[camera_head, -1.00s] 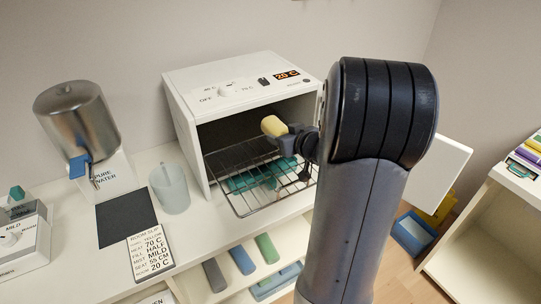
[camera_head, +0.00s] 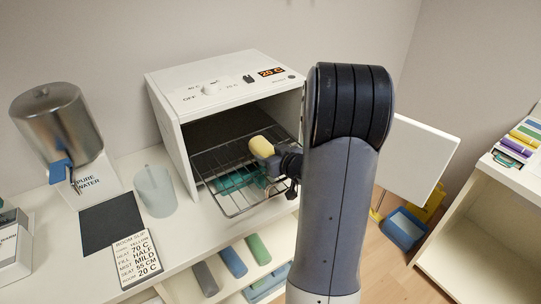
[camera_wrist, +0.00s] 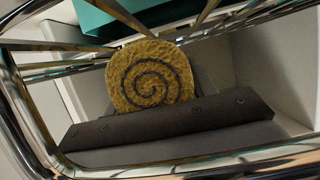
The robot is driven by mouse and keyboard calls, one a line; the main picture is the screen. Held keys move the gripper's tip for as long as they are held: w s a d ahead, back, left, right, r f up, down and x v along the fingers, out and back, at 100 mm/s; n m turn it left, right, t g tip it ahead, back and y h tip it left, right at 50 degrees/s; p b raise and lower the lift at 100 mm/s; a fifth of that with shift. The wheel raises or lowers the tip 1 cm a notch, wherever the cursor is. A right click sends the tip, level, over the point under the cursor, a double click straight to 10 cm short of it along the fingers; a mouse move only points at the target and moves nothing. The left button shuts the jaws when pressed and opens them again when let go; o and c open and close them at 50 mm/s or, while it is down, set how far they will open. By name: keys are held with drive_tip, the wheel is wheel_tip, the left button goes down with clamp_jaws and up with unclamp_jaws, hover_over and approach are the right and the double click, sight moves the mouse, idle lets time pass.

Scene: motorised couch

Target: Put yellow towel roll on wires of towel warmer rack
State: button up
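The yellow towel roll (camera_head: 260,146) is in my gripper (camera_head: 268,152), above the wire rack at the mouth of the towel warmer (camera_head: 222,88). The rack (camera_head: 228,213) slopes out over the counter; its wires also cross the wrist view. In the wrist view the roll's round spiral end (camera_wrist: 150,78) shows behind a dark finger pad (camera_wrist: 165,122), with rack wires very near the camera. My gripper is shut on the roll. I cannot tell whether the roll touches the wires. My arm hides the warmer's right side.
Teal items (camera_head: 236,180) lie under the rack. The warmer's open door (camera_head: 420,160) is at right. Rolled towels (camera_head: 232,262) lie on the shelf below.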

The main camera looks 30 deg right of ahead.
drive_tip(key=o, duration=0.4)
drive_tip(key=shift+r, duration=0.25)
drive_tip(key=p+v, duration=0.1)
drive_tip(key=v, duration=1.1)
